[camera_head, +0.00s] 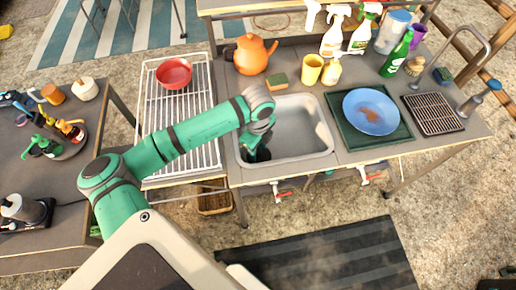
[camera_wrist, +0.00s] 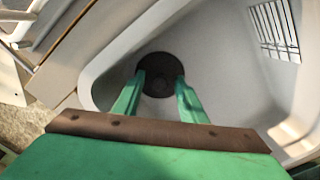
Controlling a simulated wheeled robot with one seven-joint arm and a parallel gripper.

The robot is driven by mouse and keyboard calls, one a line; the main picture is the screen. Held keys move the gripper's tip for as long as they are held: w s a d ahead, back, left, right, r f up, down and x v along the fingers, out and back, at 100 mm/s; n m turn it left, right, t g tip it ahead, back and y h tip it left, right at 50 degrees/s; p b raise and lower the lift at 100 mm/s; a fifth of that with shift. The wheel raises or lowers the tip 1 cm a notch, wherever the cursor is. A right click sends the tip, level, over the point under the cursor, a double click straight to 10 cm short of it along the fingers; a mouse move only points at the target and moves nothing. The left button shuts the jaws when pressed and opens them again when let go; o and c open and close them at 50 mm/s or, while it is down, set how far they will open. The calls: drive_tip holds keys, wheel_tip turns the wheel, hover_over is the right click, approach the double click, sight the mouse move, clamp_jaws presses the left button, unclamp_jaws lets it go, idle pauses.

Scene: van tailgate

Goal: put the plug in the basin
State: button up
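The grey-white basin (camera_head: 312,134) is set into the counter in the middle of the head view; its pale wall (camera_wrist: 225,60) fills much of the wrist view. My gripper (camera_head: 262,147) reaches down into the basin's left side, near its front left corner. In the wrist view, the two green fingers of my gripper (camera_wrist: 159,76) stand apart with the dark round plug (camera_wrist: 158,62) between their tips. The fingers meet its sides, so they look shut on it. Whether the plug touches the basin floor cannot be told. My arm hides part of the basin's left edge.
A white wire rack (camera_head: 205,100) with a red bowl (camera_head: 174,73) lies left of the basin. A green tray (camera_head: 343,130) with a blue plate (camera_head: 370,110) lies right. A yellow cup (camera_head: 312,69), sponge (camera_head: 277,81) and orange kettle (camera_head: 250,53) stand behind the basin.

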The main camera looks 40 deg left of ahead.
sight(258, 151)
wheel_tip(258, 151, up, 12)
idle(0.5)
drive_tip(key=shift+d+r, duration=0.1)
